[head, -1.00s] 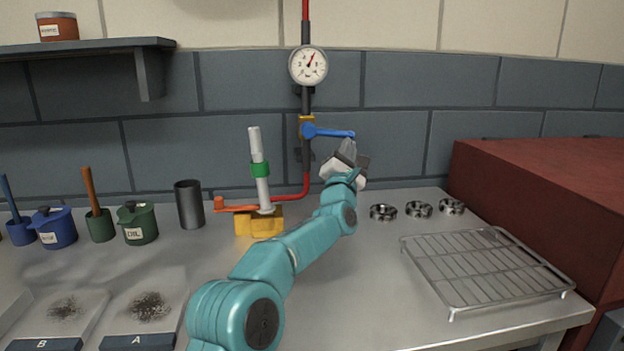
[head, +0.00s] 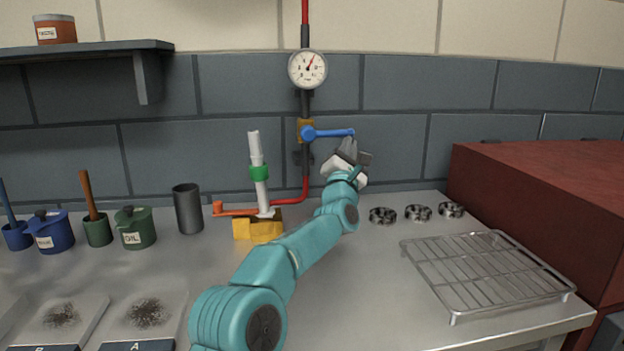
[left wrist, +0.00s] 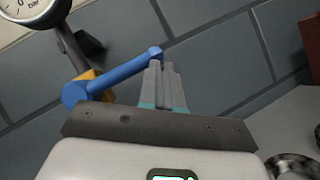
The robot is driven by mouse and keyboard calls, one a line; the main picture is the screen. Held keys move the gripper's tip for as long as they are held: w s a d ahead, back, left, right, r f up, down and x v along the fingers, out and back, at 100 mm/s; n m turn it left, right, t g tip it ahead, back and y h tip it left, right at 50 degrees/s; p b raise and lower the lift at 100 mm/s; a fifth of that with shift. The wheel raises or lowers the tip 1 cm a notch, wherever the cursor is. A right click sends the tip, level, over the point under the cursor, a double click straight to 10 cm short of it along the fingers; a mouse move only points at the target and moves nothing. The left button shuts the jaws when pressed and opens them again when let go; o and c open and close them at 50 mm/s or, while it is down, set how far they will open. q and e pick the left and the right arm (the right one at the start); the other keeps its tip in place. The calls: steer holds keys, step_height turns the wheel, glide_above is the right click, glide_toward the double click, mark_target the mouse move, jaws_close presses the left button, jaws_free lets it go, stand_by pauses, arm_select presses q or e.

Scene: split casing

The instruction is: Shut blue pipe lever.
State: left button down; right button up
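The blue lever (head: 332,132) sits on a yellow valve body (head: 304,126) on the vertical wall pipe. It points right, close to horizontal, its free end tipped very slightly up. My left gripper (head: 349,148) is just below the lever's free end. In the left wrist view the lever (left wrist: 115,76) runs up to the right, and its end is right at the tips of my left fingers (left wrist: 159,72). The fingers are together, with nothing seen between them. I cannot tell whether they touch the lever. My right gripper is not in view.
A round gauge (head: 307,69) is above the valve. A white post with a green ring (head: 258,172) stands on a yellow block left of my arm. Metal rings (head: 418,213), a wire rack (head: 485,270) and a big red box (head: 545,205) are to the right.

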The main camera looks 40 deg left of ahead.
arm_select(q)
steer(key=b+v, duration=0.4)
steer(key=v, duration=0.8)
